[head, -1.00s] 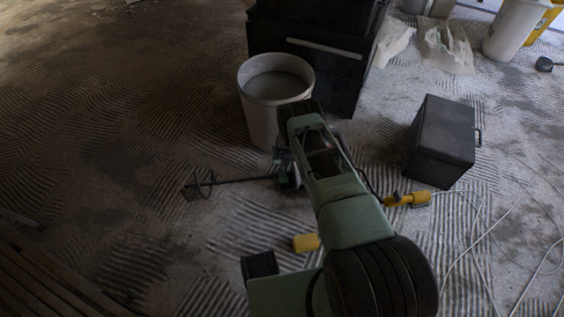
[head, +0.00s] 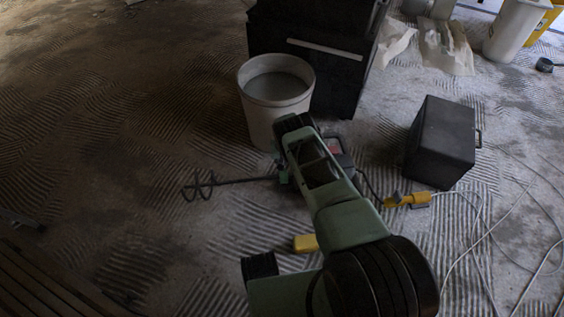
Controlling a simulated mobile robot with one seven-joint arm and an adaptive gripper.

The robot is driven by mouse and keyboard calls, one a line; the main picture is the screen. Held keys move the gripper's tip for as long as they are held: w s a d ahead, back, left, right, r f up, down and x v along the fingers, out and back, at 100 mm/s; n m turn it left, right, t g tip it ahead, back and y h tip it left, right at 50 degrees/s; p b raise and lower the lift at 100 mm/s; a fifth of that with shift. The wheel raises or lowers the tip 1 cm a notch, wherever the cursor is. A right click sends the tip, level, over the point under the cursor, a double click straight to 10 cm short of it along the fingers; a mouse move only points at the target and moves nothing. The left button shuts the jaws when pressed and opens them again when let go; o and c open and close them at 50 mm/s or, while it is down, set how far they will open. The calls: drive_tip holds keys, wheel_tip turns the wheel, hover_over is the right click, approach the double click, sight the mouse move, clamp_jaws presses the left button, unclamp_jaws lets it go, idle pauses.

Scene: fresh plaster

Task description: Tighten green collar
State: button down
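A paddle mixer lies on the floor. Its spiral paddle (head: 198,186) points left, and its dark shaft (head: 245,180) runs right to a small green part (head: 283,177), likely the green collar, at the edge of my arm. Part of the mixer's body (head: 336,147), with a reddish patch, shows on the far side of my arm. My green and black arm reaches over the mixer and covers most of it. My gripper is hidden under the arm's end around the collar, so its fingers and any contact cannot be made out.
A white bucket (head: 258,122) of grey material stands just beyond the arm's end, before a large black case (head: 335,65). A black box (head: 441,140), yellow connectors (head: 408,200) and loose cable (head: 478,215) are at right. A yellow block (head: 305,243) lies nearer. The left floor is mostly clear.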

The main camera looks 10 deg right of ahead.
drive_tip(key=shift+d, duration=0.1)
drive_tip(key=c, duration=1.9)
unclamp_jaws()
drive_tip(key=shift+c, duration=0.2)
drive_tip(key=shift+r, duration=0.1)
drive_tip(key=v, duration=1.1)
drive_tip(key=shift+r, duration=0.4)
drive_tip(key=shift+s, duration=0.15)
drive_tip(key=shift+r, duration=0.1)
